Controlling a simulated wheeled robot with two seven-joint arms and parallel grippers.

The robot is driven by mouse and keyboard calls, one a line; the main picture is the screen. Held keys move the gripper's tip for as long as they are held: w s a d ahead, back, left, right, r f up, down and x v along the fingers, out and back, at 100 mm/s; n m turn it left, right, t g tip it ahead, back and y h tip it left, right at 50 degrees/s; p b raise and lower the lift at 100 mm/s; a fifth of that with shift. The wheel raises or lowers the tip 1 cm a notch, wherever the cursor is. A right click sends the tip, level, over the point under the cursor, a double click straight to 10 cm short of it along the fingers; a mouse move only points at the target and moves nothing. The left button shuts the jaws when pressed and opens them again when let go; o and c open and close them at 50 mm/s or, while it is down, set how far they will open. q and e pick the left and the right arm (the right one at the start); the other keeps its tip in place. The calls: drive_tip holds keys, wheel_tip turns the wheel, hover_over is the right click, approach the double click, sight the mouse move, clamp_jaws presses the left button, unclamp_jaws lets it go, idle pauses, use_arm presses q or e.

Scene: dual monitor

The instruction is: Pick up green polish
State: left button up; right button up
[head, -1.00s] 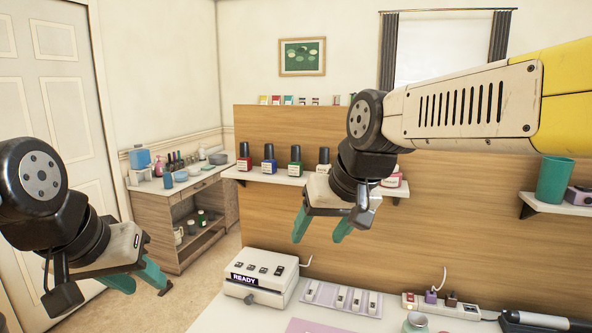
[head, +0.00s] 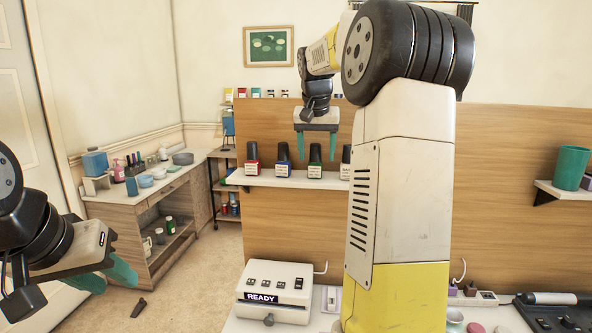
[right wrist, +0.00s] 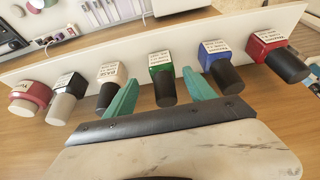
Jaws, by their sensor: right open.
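The green polish (head: 315,171) is a bottle with a black cap and a green body, standing in a row on the wall shelf. In the right wrist view the green polish (right wrist: 161,76) lies between my two teal fingertips, with space on both sides. My right gripper (head: 317,161) is open and empty, pointing down in front of or over the bottle in the head view; it also shows in the right wrist view (right wrist: 159,79). I cannot tell the exact depth gap. My left gripper (head: 120,287) is open and empty at the lower left, far from the shelf.
A red polish (head: 252,159) and a blue polish (head: 283,160) stand left of the green one; a beige polish (right wrist: 110,72) is its other neighbour. The shelf (head: 240,180) is narrow. Below stands a white READY machine (head: 275,283). My right arm hides the shelf's right part.

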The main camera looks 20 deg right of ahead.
sight(315, 158)
drive_tip(key=x, duration=0.5)
drive_tip(key=shift+w+a+f, duration=0.1)
drive_tip(key=shift+w+a, duration=0.05)
drive_tip(key=shift+a, duration=0.05)
clamp_jaws()
